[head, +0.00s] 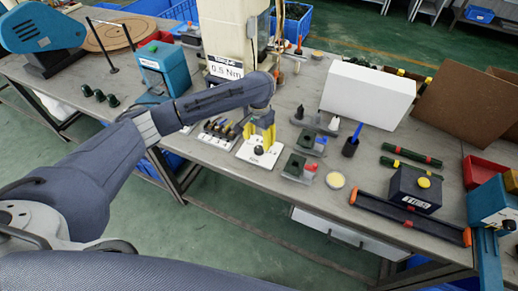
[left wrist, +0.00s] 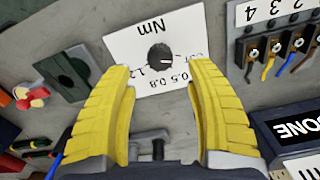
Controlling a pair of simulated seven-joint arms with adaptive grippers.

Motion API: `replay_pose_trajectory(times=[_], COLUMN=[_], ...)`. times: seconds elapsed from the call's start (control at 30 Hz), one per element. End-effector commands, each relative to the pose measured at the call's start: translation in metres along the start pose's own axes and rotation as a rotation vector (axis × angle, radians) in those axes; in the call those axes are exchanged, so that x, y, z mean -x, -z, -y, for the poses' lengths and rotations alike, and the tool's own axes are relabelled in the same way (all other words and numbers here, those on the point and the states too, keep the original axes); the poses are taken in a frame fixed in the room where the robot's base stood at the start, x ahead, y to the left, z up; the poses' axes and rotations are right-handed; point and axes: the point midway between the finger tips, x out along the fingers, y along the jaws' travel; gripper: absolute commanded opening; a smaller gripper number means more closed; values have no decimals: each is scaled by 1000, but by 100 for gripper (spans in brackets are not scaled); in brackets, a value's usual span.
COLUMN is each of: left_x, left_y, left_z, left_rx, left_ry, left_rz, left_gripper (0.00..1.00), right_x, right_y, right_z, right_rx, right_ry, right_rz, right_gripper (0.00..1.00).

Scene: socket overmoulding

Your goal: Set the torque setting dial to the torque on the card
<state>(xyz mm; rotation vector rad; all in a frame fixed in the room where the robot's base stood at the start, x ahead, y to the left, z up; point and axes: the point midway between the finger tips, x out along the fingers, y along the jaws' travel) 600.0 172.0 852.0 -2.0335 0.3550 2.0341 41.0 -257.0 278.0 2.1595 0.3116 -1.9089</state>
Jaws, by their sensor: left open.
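The torque setting dial is a dark round knob (left wrist: 158,57) on a white plate (left wrist: 125,45) marked Nm, with numbers including 0.5, 0.8 and 1.2 around it. A small pale mark on the knob points to the right in the left wrist view; I cannot tell which number it meets. The dial (head: 259,151) also shows in the head view. The card (head: 225,70) reads 0.5 Nm. My left gripper (head: 261,133) is above the dial plate; its yellow fingers (left wrist: 163,110) are open and apart, with the knob ahead of and between them, untouched. My right gripper is out of view.
A terminal block with coloured wires (left wrist: 280,45) is beside the plate, near a display reading DONE (left wrist: 298,128). Dark socket fixtures (head: 300,167) sit on the other side. A white box (head: 368,95) and a blue box with a yellow button (head: 415,190) stand farther right.

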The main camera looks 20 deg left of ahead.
Motion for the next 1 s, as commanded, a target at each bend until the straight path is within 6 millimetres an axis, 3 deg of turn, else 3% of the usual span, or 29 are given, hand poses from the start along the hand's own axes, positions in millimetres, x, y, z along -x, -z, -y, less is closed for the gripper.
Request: replay_pose_trajectory(times=[0.2, 0.4, 0.93, 1.0], left_x=[-34, -51, -59, -59], left_y=[-1, 0, 0, 0], left_z=[-1, 0, 0, 0], left_rx=[1, 1, 0, 0], left_ry=[-2, -1, 0, 0], left_rz=[2, 1, 0, 0], left_gripper=[56, 56, 56, 48], right_x=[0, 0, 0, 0], right_y=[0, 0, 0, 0], right_z=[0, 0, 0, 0], right_rx=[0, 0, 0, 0], right_ry=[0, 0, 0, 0], right_rz=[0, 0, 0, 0], right_gripper=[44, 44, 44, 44])
